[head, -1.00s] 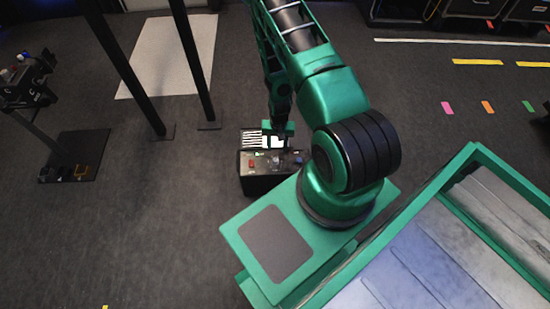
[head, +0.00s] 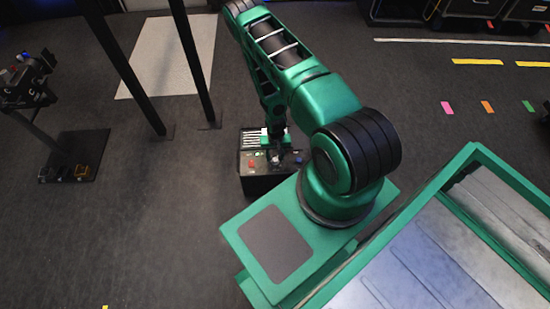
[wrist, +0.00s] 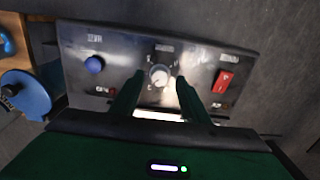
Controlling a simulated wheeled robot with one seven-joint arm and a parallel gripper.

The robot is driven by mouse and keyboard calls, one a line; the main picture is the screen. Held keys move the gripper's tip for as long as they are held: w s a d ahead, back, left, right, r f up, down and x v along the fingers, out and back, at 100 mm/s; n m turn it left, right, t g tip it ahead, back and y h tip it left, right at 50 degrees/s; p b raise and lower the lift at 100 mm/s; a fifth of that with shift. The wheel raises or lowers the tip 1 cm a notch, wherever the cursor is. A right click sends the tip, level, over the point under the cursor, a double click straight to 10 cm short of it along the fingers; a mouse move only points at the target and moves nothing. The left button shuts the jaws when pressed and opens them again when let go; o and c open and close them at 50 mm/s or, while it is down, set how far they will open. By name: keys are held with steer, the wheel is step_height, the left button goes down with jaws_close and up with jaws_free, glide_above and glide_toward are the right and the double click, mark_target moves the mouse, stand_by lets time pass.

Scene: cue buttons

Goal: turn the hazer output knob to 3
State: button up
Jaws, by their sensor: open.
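The hazer (head: 262,182) is a dark box on the floor left of my base, with a control panel on top. In the wrist view its panel (wrist: 125,58) carries a round grey knob (wrist: 159,76) in the middle, with marks around it too blurred to read. My gripper (wrist: 158,88) is open, with one green finger on each side of the knob. I cannot tell whether the fingers touch it. In the head view my gripper (head: 277,155) is over the panel and hides the knob.
A blue button (wrist: 94,65) is left of the knob and a red rocker switch (wrist: 223,81) is right of it. Black posts (head: 190,60) stand behind the box, left of my arm. A stand with a black base (head: 75,157) is at far left.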

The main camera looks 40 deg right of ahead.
mark_target(275, 160)
steer(key=shift+f, duration=0.5)
jaws_close()
steer(key=shift+n, duration=1.7)
jaws_free()
step_height(275, 160, up, 11)
